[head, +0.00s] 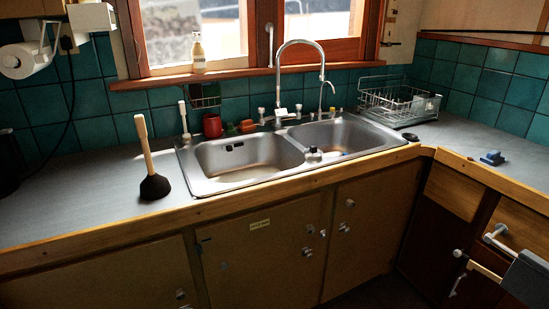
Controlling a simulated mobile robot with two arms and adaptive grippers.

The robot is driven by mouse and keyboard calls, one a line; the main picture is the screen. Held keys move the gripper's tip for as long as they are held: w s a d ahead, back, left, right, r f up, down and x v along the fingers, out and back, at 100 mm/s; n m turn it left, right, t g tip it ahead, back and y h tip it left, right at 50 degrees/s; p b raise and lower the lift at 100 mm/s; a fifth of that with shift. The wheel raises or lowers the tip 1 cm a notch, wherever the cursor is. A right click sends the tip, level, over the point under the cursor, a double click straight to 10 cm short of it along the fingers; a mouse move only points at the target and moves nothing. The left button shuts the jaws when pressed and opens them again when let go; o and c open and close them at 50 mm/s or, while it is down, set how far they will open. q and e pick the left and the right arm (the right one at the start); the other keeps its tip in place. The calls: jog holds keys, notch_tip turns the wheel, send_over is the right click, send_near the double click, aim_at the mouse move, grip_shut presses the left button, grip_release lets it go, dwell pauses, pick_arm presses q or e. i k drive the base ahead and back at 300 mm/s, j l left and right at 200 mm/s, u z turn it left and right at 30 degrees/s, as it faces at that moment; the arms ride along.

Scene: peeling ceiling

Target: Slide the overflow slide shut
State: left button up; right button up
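The double steel sink (250,187) is set in the counter. High on the back wall of its left basin is the overflow (234,147), a small dark slot. The slide on it is too small to tell apart from the opening, so I cannot tell how far it stands open. Neither of my grippers can be made out in the head view.
A plunger (155,187) stands upright on the counter left of the sink. A tall curved faucet (322,70), red mug (212,126) and brush (184,117) are behind the sink. A wire dish rack (400,105) stands at right. The left basin looks empty.

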aim_at(229, 148)
jog(key=i+l+u, duration=0.15)
jog(key=i+l, duration=0.5)
jog(key=i+l+u, duration=0.1)
jog(key=i+l, duration=0.5)
jog(key=l, duration=0.15)
